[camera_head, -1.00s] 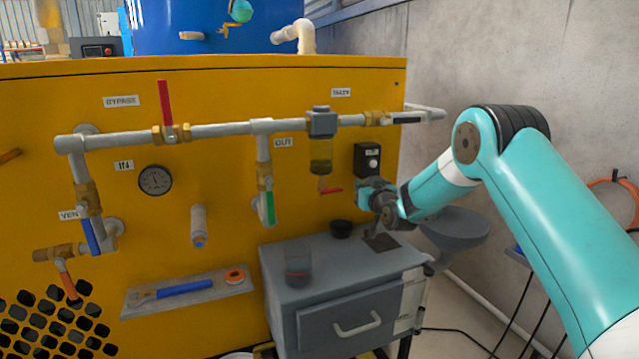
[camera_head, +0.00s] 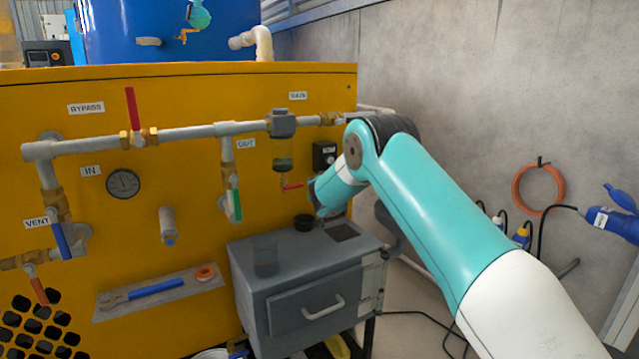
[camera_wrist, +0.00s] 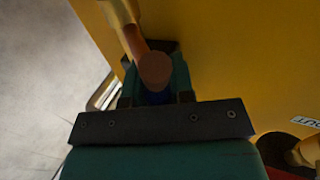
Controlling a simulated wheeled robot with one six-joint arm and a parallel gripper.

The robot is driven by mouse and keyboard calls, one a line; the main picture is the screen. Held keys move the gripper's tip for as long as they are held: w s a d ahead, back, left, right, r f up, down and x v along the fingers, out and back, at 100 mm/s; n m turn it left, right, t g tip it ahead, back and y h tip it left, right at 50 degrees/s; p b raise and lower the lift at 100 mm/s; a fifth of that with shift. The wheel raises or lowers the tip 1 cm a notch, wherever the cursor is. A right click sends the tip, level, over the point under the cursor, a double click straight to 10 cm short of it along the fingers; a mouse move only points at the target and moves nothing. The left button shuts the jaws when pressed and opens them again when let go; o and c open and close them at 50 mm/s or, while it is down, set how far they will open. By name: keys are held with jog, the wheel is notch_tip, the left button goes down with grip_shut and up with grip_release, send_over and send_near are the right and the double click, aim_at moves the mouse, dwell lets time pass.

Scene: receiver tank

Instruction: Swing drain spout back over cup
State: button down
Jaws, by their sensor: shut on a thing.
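In the wrist view my gripper (camera_wrist: 155,90) has its teal fingers on either side of a brown, round-ended piece (camera_wrist: 154,68) and is shut on it. This piece looks like the drain spout; a brass-coloured length runs from it toward the top edge. In the head view my gripper's jaws and the spout are hidden behind my teal arm, to the right of the sight bowl (camera_head: 282,155) with its small red lever (camera_head: 292,186).
The yellow panel (camera_head: 190,220) stands close behind my gripper, with pipework across it. A black switch box (camera_head: 324,155) sits on the panel beside my arm. A tool shelf (camera_head: 158,292) is at lower left. A grey wall (camera_head: 450,80) is at right.

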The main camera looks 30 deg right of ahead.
jog(key=shift+a, duration=0.15)
jog(key=c, duration=1)
grip_release()
jog(key=shift+s, duration=0.1)
jog(key=shift+b+v, duration=1.4)
jog(key=shift+v, duration=7.2)
